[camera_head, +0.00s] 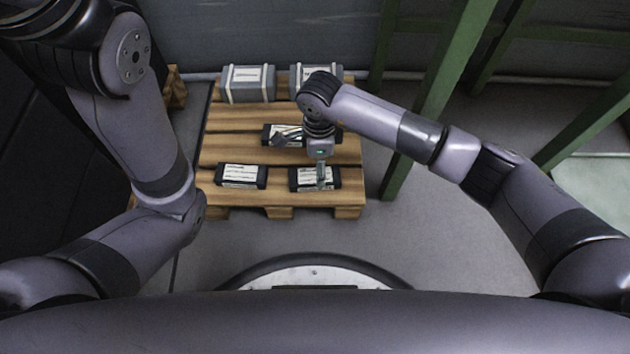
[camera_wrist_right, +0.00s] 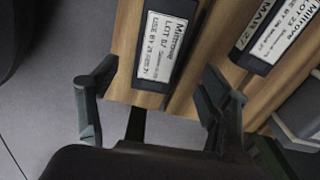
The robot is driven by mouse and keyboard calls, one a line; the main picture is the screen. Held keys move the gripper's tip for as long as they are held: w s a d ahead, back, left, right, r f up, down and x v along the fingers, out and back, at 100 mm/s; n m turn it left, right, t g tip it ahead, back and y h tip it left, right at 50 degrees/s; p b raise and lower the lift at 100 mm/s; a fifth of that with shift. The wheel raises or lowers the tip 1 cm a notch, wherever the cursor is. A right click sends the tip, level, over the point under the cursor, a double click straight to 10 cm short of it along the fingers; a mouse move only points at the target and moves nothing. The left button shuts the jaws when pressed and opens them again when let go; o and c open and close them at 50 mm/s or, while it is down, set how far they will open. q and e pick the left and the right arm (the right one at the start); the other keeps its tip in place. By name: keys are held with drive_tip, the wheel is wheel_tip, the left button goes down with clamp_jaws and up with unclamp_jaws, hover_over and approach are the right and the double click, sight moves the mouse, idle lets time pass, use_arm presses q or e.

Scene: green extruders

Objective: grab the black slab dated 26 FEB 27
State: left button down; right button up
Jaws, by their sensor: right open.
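Three black slabs with white labels lie on a wooden pallet (camera_head: 285,196): front left (camera_head: 240,176), front right (camera_head: 301,179) and middle (camera_head: 269,134). My right gripper (camera_head: 322,178) is over the front right slab. In the right wrist view my right gripper (camera_wrist_right: 160,78) is open, its fingers apart on either side of the near end of this slab (camera_wrist_right: 166,45). Another slab (camera_wrist_right: 272,35) there reads LOT 23 and MAR 27. The front left label is too small to read. My left gripper is out of view.
Two grey strapped boxes (camera_head: 248,84) (camera_head: 303,75) stand at the pallet's back; one shows at the wrist view's right edge (camera_wrist_right: 298,125). Green posts (camera_head: 436,95) rise right of the pallet. The grey floor (camera_head: 410,235) in front is clear.

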sight(315, 178)
drive_tip(key=shift+f, duration=0.3)
drive_tip(key=shift+f+b, duration=0.4)
drive_tip(key=shift+b, duration=0.05)
wheel_tip(315, 178, down, 4)
drive_tip(key=b, duration=0.4)
drive_tip(key=shift+s+a+f, duration=0.1)
drive_tip(key=shift+f, duration=0.15)
drive_tip(key=shift+r, duration=0.15)
drive_tip(key=shift+c, duration=0.3)
drive_tip(key=c, duration=1.3)
drive_tip(key=shift+c, duration=0.6)
drive_tip(key=shift+r, duration=0.15)
